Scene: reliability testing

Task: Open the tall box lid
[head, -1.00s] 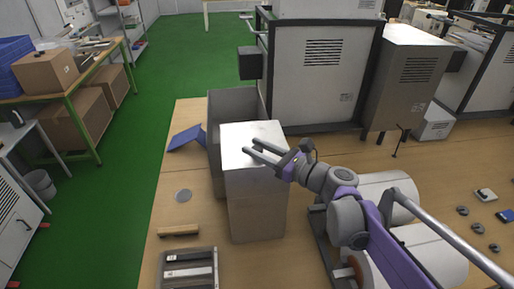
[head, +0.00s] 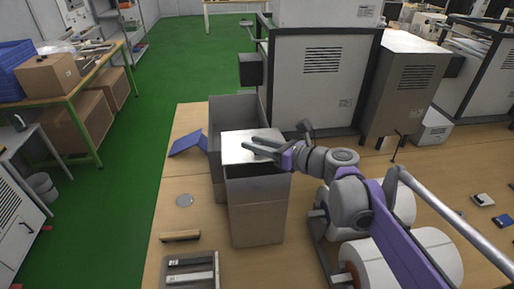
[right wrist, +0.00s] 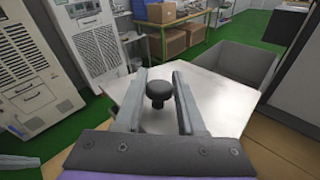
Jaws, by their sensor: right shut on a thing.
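The tall box (head: 258,222) stands upright on the wooden table, with its pale metallic lid (head: 238,152) at the top. My right gripper (head: 249,147) reaches over the lid from the right. In the right wrist view its fingers (right wrist: 160,98) are on either side of a round black knob (right wrist: 158,88) on the lid (right wrist: 215,112), and it is shut on this knob. A darker band shows below the lid's bright face; I cannot tell whether it is the lid's side or the box's inside. My left gripper is not in view.
A grey open box (head: 216,150) stands right behind and left of the tall box. White rolls (head: 412,258) lie to its right, under my arm. A tray (head: 191,273), a wooden bar (head: 180,236) and a blue piece (head: 189,142) lie on the left. Large cabinets (head: 318,85) stand behind.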

